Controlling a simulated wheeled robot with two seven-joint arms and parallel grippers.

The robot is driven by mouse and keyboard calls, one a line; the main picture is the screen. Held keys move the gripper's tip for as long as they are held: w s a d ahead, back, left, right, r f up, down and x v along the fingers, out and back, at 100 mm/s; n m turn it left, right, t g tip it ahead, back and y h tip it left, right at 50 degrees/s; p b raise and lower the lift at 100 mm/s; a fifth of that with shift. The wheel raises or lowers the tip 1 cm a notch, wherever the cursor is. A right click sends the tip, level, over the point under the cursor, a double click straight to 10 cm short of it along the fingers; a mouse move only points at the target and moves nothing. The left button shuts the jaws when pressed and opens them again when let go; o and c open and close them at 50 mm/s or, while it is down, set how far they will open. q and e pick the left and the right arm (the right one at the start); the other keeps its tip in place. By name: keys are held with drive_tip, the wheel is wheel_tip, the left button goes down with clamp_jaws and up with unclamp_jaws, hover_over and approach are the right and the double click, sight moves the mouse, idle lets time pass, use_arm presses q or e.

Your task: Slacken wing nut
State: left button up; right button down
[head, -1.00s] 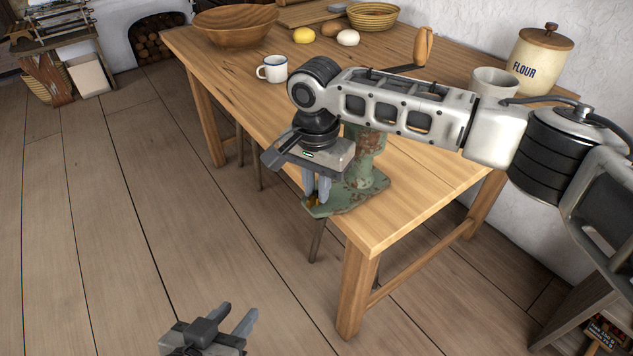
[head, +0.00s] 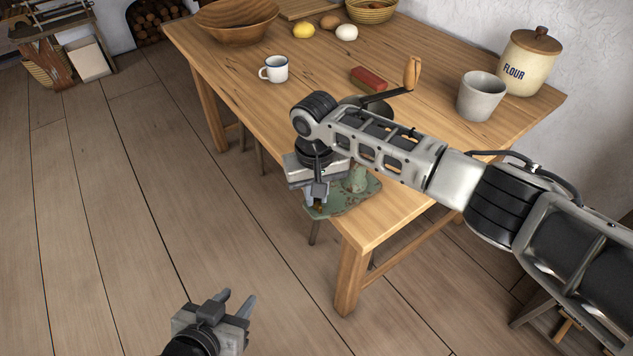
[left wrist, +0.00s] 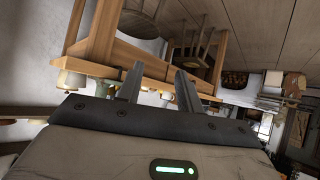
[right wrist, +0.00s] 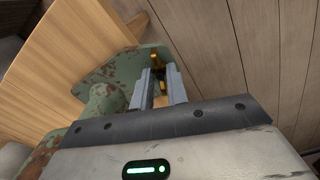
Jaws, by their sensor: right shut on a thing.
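A worn green metal grinder sits at the near corner of the wooden table; its base (head: 350,197) shows beneath my right arm, and its crank handle (head: 412,72) sticks up behind the arm. The wing nut (right wrist: 156,60) is a small brass piece at the grinder's edge in the right wrist view, partly hidden by the fingertips. My right gripper (head: 317,203) points down beside the table corner and is shut on the wing nut; its fingers (right wrist: 158,86) also show in the right wrist view. My left gripper (head: 236,302) is open and empty, low over the floor.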

drive_tip(key=n, duration=0.1)
drive_tip(key=n+p, duration=0.1)
drive_tip(key=n, duration=0.1)
drive_tip(key=shift+s+a+r, duration=0.2)
drive_tip(key=shift+a, duration=0.2)
drive_tip(key=n+p, duration=0.1)
drive_tip(key=n, duration=0.2)
drive_tip(key=shift+n+p, duration=0.3)
drive_tip(key=shift+f+n, duration=0.1)
drive_tip(key=shift+n, duration=0.8)
drive_tip(key=n, duration=0.1)
drive_tip(key=n+p, duration=0.1)
drive_tip(key=n, duration=0.1)
drive_tip(key=shift+d+n, duration=0.2)
drive_tip(key=shift+n, duration=0.1)
drive_tip(key=n, duration=0.3)
drive_tip(key=shift+d+n, duration=0.15)
drive_tip(key=shift+n, duration=0.15)
use_arm(q)
drive_tip(key=shift+s+a+r, duration=0.1)
drive_tip(key=shift+a+r, duration=0.15)
drive_tip(key=shift+r, duration=0.2)
drive_tip(key=shift+s+a+r, duration=0.1)
drive_tip(key=shift+a+r, duration=0.1)
drive_tip(key=shift+r, duration=0.2)
use_arm(e)
drive_tip(key=shift+d+n, duration=0.1)
drive_tip(key=shift+n, duration=0.5)
drive_tip(key=shift+w, duration=0.1)
